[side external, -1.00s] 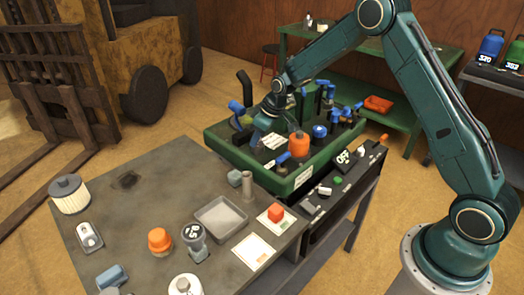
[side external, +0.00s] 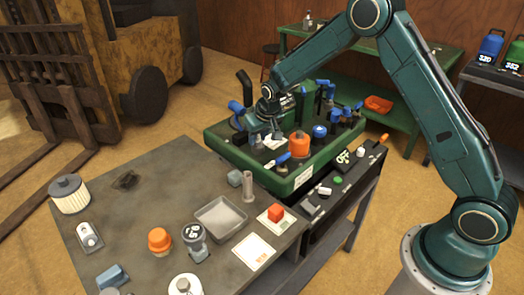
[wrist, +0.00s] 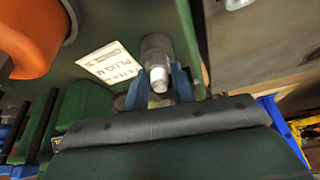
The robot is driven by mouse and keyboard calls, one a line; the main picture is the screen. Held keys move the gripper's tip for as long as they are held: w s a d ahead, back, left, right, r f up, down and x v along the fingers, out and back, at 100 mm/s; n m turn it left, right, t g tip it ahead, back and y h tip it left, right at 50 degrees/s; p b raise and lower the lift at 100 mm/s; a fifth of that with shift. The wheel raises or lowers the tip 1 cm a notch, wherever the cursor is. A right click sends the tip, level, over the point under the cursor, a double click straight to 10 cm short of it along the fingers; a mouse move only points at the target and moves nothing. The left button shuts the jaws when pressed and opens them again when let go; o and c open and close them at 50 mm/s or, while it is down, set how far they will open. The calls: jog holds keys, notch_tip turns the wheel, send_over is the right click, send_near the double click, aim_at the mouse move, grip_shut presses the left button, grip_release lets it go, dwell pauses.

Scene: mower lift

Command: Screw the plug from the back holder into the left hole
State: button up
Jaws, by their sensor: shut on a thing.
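The green mower deck (side external: 300,181) stands behind the grey bench. My gripper (side external: 262,136) is over the deck, next to a white printed label. In the wrist view my gripper (wrist: 158,88) has its blue fingers closed around a small pale plug (wrist: 158,76) with a whitish end. A grey translucent cylinder (wrist: 156,46) lies in line with the plug; I cannot tell whether they touch. The left hole and the back holder cannot be made out; the arm hides part of the deck.
An orange cap (side external: 299,145) and a blue cap (side external: 320,131) stand on the deck right of my gripper, with blue-handled parts around them. A black tray (side external: 345,165) with small parts lies in front. The grey bench (side external: 140,195) holds loose items and a shallow tray (side external: 221,215).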

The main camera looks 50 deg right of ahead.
jog(key=shift+m, duration=0.3)
jog(key=m+h, duration=0.1)
jog(key=m, duration=0.2)
jog(key=shift+m+g, duration=0.3)
jog(key=shift+g, duration=0.1)
jog(key=shift+m+h, duration=0.5)
jog(key=shift+m, duration=0.7)
jog(key=shift+g, duration=0.3)
jog(key=m, duration=0.2)
jog(key=shift+m+g+h, duration=0.4)
jog(key=shift+m+g, duration=0.6)
jog(key=shift+m, duration=1.1)
